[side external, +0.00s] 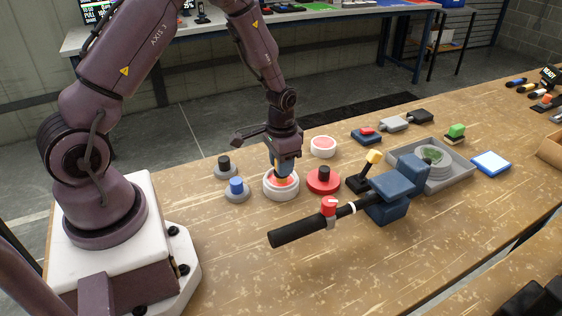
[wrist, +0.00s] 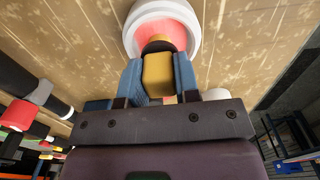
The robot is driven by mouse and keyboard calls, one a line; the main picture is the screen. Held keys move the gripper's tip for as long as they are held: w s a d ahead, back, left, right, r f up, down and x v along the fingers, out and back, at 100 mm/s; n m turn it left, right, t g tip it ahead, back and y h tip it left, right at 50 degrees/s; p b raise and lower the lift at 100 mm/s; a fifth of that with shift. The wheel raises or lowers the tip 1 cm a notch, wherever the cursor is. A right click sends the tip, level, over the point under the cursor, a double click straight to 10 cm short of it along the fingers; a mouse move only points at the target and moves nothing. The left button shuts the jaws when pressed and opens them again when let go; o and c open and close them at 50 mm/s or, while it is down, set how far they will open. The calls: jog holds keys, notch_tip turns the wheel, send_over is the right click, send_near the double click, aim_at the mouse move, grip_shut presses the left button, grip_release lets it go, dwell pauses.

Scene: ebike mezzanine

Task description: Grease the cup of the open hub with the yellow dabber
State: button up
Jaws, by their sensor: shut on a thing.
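My gripper (side external: 284,172) is shut on the yellow dabber, which sits between its blue fingers in the wrist view (wrist: 158,76). The dabber points down, dark end lowest, over a white round pot (side external: 281,193) with a red inside. The pot also shows in the wrist view (wrist: 131,35). The dabber's end overlaps the red; whether it touches is unclear. A grey round part with a greenish inside (side external: 434,157), possibly the open hub, sits in a grey tray (side external: 460,177) at the right.
A red disc with a black knob (side external: 323,182) stands right of the pot, a second white pot (side external: 323,146) behind. A blue clamp (side external: 388,203) with a black-gripped bar (side external: 297,231) lies before the tray. The front left bench is clear.

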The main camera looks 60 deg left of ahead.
jog(key=shift+a, duration=0.25)
dwell(0.6)
jog(key=shift+d, duration=0.3)
dwell(0.6)
jog(key=shift+a, duration=0.15)
jog(key=shift+r, duration=3.55)
jog(key=shift+s+n, duration=0.3)
jog(key=shift+n, duration=0.1)
jog(key=d+r, duration=0.6)
jog(key=d, duration=0.5)
jog(key=shift+m, duration=0.4)
jog(key=shift+w, duration=0.1)
